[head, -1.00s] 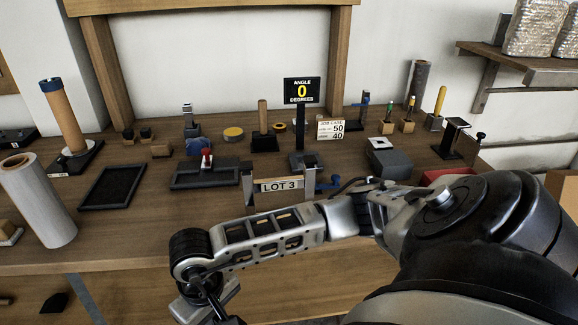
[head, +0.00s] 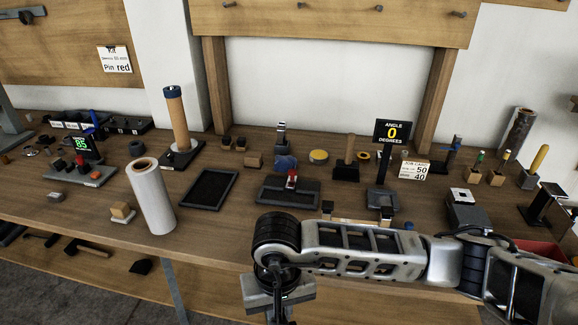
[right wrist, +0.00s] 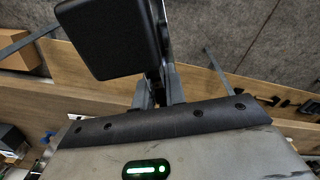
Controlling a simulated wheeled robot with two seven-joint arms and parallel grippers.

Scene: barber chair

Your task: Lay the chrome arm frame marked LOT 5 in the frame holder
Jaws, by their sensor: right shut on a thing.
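My right gripper (head: 280,308) is at the front edge of the bench, below my right wrist. In the right wrist view its fingers (right wrist: 160,92) are shut on a dark piece, with a black rounded pad (right wrist: 110,40) beside them. Thin grey bars (right wrist: 215,60) show to the sides; I cannot tell whether they belong to the held piece. No LOT 5 mark is readable. A small stand with a pale label (head: 350,219) is mostly hidden behind my right forearm. I cannot pick out the frame holder with certainty. My left gripper is not in view.
The bench (head: 225,232) carries a white roll (head: 151,196), a black tray (head: 208,189), a clamp with a red knob (head: 290,188) and an angle display reading 0 (head: 392,132). A job card (head: 413,170) stands near it. Bare wood lies between the roll and my forearm.

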